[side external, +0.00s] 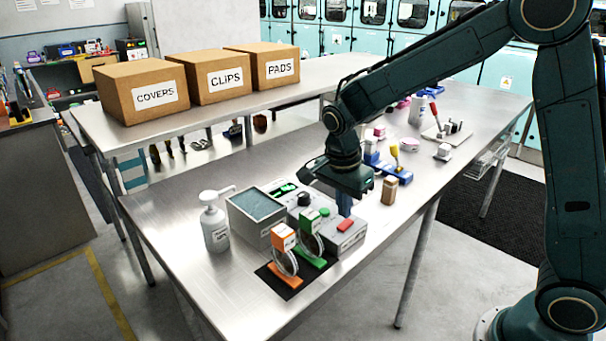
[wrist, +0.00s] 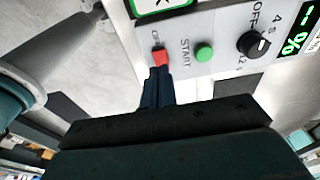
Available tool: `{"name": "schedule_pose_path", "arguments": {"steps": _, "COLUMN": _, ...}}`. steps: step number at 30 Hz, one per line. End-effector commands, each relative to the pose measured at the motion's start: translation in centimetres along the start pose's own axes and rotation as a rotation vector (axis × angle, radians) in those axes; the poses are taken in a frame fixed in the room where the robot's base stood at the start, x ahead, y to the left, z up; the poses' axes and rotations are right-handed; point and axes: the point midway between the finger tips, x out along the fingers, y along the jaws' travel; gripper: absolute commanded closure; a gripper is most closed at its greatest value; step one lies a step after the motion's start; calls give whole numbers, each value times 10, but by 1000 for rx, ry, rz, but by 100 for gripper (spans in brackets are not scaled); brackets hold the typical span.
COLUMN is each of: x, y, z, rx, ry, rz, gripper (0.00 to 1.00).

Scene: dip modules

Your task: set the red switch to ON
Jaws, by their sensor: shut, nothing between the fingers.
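The red switch (wrist: 160,58) sits at the end of a light grey control panel in the wrist view, with a small label beside it that I cannot read surely. In the side view a red piece (side external: 346,225) on top of a grey box looks like the same switch. My gripper (wrist: 160,72) is shut and empty, its blue fingertips right at the near edge of the switch. I cannot tell whether they touch it. In the side view my gripper (side external: 345,208) points down just behind the red piece.
A green START button (wrist: 204,53) and a black knob (wrist: 253,43) stand beside the switch. Orange (side external: 284,237) and green (side external: 309,222) holders with round discs stand in front of the box. A tank (side external: 246,229) and pump bottle (side external: 214,228) are left; a brown bottle (side external: 390,190) is right.

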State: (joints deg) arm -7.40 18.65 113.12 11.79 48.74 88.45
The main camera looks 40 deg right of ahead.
Motion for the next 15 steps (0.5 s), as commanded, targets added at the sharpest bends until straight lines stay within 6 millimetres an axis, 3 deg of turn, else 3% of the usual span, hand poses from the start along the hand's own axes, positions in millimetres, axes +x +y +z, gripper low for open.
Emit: {"name": "schedule_pose_path", "arguments": {"steps": 15, "x": -86, "y": 0, "z": 5, "rx": -1, "ry": -1, "rz": -3, "gripper": 100}}
